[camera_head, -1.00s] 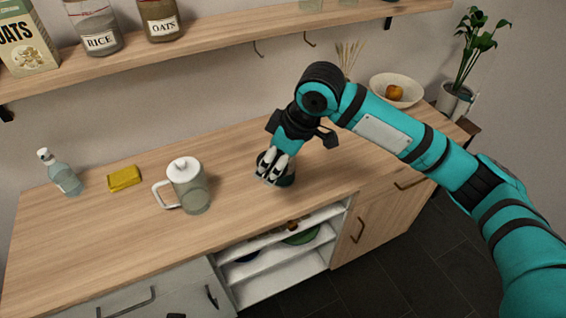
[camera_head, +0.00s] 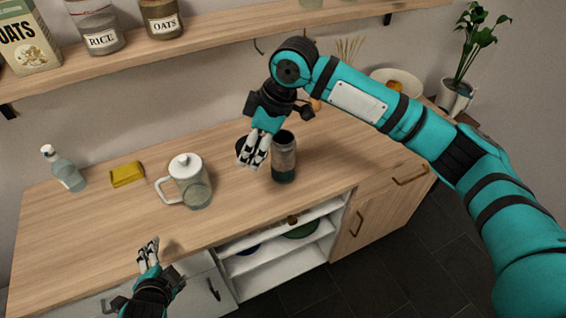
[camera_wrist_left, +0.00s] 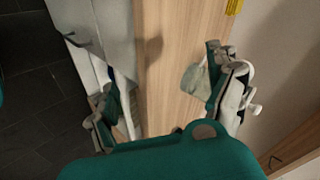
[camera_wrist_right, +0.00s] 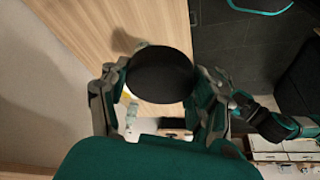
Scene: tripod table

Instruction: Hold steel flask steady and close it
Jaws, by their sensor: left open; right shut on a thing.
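The steel flask (camera_head: 284,160) stands upright on the counter, with an open dark mouth, a brownish-grey upper body and a dark green base. My right gripper (camera_head: 253,154) is just left of it, above the counter, shut on a round black lid (camera_head: 241,146). The fingers partly cover the lid in the head view. In the right wrist view the lid (camera_wrist_right: 160,75) fills the space between the fingers. My left gripper (camera_head: 149,254) is open and empty near the counter's front edge, at lower left, well away from the flask.
A clear pitcher with a white lid (camera_head: 188,182) stands between the left gripper and the flask. A yellow sponge (camera_head: 127,174) and a spray bottle (camera_head: 63,168) are further left. A white bowl (camera_head: 397,82) is at the back right. Counter (camera_head: 235,205) in front is clear.

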